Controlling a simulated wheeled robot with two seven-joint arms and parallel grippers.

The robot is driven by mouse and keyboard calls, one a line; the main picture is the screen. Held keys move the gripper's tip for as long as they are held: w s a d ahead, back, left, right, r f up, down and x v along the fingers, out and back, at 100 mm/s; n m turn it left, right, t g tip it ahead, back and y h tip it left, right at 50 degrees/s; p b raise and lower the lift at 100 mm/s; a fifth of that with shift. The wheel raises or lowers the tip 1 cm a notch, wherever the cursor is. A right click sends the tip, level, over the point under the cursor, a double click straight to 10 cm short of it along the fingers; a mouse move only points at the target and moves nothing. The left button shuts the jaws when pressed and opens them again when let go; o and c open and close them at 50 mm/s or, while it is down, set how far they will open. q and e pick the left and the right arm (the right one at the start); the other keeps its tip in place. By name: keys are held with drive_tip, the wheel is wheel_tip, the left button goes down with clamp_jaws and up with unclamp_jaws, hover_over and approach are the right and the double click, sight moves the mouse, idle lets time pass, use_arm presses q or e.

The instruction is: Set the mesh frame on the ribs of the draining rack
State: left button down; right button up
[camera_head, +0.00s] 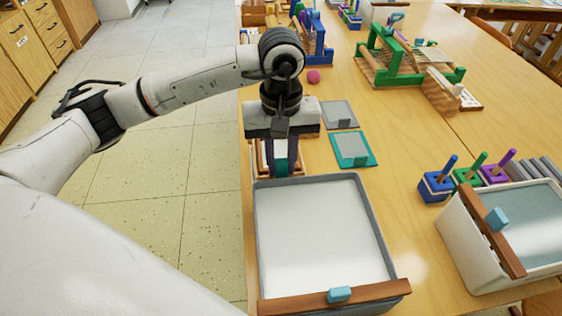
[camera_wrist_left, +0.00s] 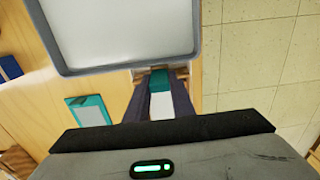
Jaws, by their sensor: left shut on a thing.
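My left gripper (camera_head: 281,165) points down just beyond the far edge of the grey tray and is shut on a teal piece (camera_wrist_left: 160,79), seen between its fingers in the left wrist view. A pale patch (camera_wrist_left: 160,106) also shows between the fingers. I cannot tell the draining rack's ribs apart under the gripper, nor whether the frame touches them. My right gripper is not in view.
The grey tray (camera_head: 249,230) of whitish liquid stands close in front, with a wooden bar (camera_head: 380,291) across its near edge. A teal-edged board (camera_head: 371,160) and a grey board (camera_head: 338,113) lie right of the gripper. A second tub (camera_head: 457,243) stands at right. Mid-table is clear.

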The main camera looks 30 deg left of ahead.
use_arm(q)
drive_tip(key=shift+f+b, duration=0.45)
drive_tip(key=shift+b, duration=0.2)
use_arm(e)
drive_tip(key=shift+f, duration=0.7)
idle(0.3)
use_arm(q)
drive_tip(key=c, duration=1.5)
unclamp_jaws()
drive_tip(key=shift+o, duration=0.2)
wheel_tip(320, 180, up, 10)
drive_tip(key=shift+r, duration=0.15)
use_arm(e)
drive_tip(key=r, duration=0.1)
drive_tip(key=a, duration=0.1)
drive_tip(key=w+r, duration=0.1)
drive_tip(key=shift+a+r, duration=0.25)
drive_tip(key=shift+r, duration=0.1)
